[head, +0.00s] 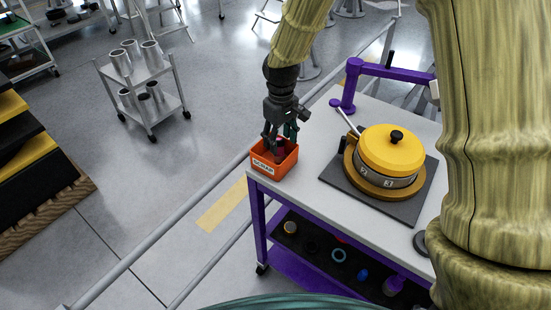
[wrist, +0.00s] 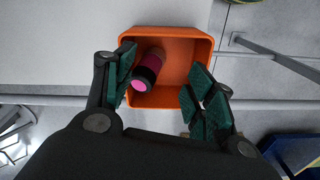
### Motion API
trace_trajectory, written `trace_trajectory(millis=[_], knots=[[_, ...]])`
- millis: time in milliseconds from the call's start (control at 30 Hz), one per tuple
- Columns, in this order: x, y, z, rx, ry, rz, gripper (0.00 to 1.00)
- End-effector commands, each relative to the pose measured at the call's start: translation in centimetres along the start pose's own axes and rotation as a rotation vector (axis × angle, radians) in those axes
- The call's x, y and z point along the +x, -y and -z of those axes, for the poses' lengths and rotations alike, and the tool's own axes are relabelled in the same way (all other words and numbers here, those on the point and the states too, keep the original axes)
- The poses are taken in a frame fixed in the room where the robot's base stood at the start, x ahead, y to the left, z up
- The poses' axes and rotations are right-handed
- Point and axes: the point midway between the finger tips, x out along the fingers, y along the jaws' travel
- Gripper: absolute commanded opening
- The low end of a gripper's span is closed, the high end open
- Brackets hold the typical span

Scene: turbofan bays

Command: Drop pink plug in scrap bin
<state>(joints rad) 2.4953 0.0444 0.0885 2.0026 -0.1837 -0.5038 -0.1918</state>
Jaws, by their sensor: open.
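The orange scrap bin (head: 262,170) stands at the left corner of the white cart top, with a label on its front. The pink plug (wrist: 150,70), pink with a black band, lies tilted inside the bin in the wrist view, towards its left side. My gripper (head: 276,140) points down over the bin. In the wrist view my gripper (wrist: 158,92) has its green-padded fingers spread apart, with the left finger close beside the plug; I cannot tell if they touch.
A yellow-lidded round housing (head: 390,150) sits on a dark mat right of the bin, with a purple arm stand (head: 349,95) behind it. A railing (head: 185,222) runs along the cart's left side. Several small parts lie on the lower shelf.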

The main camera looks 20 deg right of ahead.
Motion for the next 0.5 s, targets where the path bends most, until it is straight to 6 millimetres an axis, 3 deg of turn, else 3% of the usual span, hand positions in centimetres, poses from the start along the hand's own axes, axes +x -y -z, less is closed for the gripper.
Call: trace_trajectory(millis=[233, 500], knots=[[-0.9, 0.0, 0.0, 0.000, -0.002, 0.000, 0.55], [-5.2, 0.0, 0.0, 0.001, -0.004, -0.001, 0.55]])
